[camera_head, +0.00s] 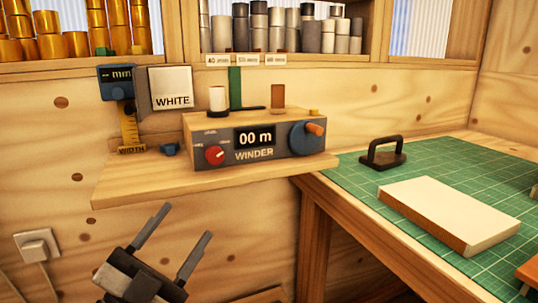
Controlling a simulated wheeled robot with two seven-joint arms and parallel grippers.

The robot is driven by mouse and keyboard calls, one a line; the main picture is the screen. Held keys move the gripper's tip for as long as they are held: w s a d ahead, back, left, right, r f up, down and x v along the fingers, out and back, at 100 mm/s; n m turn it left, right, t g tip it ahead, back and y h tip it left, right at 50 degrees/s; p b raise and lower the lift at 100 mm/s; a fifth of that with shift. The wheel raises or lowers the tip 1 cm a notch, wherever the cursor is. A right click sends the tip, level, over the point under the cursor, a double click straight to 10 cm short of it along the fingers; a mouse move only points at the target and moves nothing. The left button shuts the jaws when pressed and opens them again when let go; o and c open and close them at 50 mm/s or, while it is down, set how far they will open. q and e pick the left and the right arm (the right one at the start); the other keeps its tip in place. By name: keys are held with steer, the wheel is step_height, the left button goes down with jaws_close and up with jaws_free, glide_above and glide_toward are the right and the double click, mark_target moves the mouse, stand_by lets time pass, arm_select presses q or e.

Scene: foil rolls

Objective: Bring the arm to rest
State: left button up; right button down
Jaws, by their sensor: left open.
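My left gripper (174,243) shows at the bottom left, below the wooden shelf (130,190). Its two grey fingers are spread apart and point up, with nothing between them. It is apart from the shelf and everything on it. My right gripper is not in view.
The winder (262,147) sits on the shelf with a white-topped spool (217,98) and a brown one (278,95) on it. A workbench with a green mat (375,183) at right holds a white-topped block (450,212) and a black handled tool (384,154). A wall socket (37,245) is at left.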

arm_select(q)
steer(key=s+a+f+n+g+y, duration=0.1)
steer(key=s+f+n+g+y, duration=0.1)
steer(key=f+n+y, duration=0.55)
steer(key=s+a+f+n+g+y, duration=0.15)
steer(key=f+n, duration=0.25)
steer(key=f, duration=0.7)
steer(key=s+d+f+n+g+y+p, duration=0.1)
steer(key=s+f+n+g+p, duration=0.1)
steer(key=s+f+g+p, duration=0.4)
steer(key=s+f+p, duration=0.1)
steer(key=s, duration=0.2)
steer(key=shift+s+d+n, duration=0.3)
steer(key=shift+s+n, duration=0.05)
steer(key=shift+s, duration=0.05)
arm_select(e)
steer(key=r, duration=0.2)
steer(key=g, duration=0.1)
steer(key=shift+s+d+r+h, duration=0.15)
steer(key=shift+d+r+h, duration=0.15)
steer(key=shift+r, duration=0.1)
